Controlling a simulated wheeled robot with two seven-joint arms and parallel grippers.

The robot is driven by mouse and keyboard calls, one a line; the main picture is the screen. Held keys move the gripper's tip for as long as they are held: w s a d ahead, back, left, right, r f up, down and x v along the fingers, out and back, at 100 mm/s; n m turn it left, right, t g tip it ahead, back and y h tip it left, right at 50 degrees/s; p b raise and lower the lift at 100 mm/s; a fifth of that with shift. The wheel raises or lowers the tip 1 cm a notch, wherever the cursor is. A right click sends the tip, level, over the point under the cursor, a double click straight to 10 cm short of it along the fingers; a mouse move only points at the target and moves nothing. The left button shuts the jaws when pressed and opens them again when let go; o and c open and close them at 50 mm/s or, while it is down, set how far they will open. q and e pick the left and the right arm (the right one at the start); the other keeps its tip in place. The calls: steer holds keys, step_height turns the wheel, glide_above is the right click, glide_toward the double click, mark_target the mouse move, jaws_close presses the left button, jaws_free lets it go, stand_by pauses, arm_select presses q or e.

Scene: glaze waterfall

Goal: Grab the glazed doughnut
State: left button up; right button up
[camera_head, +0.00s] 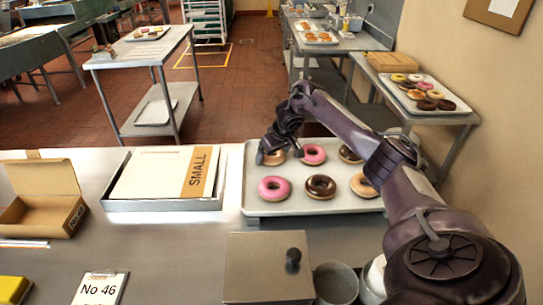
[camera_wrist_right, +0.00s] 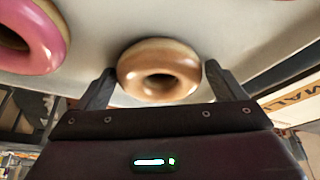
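A glazed doughnut (camera_wrist_right: 158,72), light brown and shiny, lies at the back left of a pale tray (camera_head: 345,206). In the head view the doughnut (camera_head: 274,159) is partly hidden by my right gripper (camera_head: 270,150), which reaches down over it. In the right wrist view my right gripper (camera_wrist_right: 160,78) is open, with one finger on each side of the doughnut and a narrow gap at each side. My left gripper is not in view.
Pink doughnuts (camera_head: 273,188), chocolate doughnuts (camera_head: 321,187) and another light brown one (camera_head: 364,186) share the tray. A box marked SMALL (camera_head: 197,172) stands left of it. A lidded metal container (camera_head: 268,272) stands in front.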

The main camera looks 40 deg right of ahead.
steer(key=c, duration=0.6)
steer(key=shift+r, duration=0.1)
